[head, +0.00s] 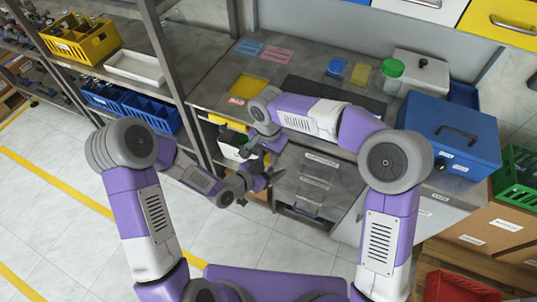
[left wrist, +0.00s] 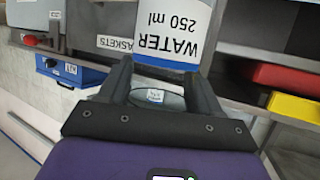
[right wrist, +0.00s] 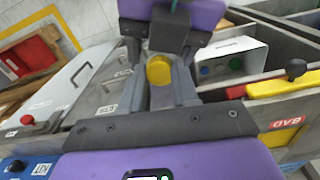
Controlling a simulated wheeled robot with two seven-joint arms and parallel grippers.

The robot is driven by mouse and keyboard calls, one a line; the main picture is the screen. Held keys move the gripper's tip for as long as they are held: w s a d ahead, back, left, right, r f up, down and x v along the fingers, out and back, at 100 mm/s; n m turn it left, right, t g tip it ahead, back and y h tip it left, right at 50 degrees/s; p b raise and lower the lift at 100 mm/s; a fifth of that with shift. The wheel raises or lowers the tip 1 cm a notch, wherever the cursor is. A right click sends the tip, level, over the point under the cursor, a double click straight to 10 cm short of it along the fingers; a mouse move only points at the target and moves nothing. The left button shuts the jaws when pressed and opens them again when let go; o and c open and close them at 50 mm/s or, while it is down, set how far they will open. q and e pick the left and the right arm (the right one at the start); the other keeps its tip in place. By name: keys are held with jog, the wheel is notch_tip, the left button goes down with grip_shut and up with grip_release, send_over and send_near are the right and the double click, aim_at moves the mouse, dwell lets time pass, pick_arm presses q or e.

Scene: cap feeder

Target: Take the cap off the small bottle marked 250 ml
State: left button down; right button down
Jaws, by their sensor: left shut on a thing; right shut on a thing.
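The bottle (left wrist: 172,32) has a white label reading WATER 250 ml, upside down in the left wrist view. My left gripper (left wrist: 158,76) is shut on it, one finger on each side. A round yellow cap (right wrist: 159,70) sits between the fingers of my right gripper (right wrist: 159,84), which is shut on it. My left gripper lies just beyond it in the right wrist view. The bottle's neck is hidden there, so I cannot tell whether cap and bottle touch. In the head view both grippers meet in front of the bench, and the bottle is not clear.
A white box (right wrist: 232,58) with blue and green round things inside is close to my grippers. The grey bench (head: 215,95) carries a blue toolbox (head: 450,135) and a green-lidded jar (head: 391,70). Shelving with a yellow crate (head: 82,42) stands left. The floor in front is clear.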

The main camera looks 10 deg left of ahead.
jog(key=c, duration=0.8)
grip_release()
jog(key=shift+c, duration=0.2)
jog(key=shift+r, duration=0.15)
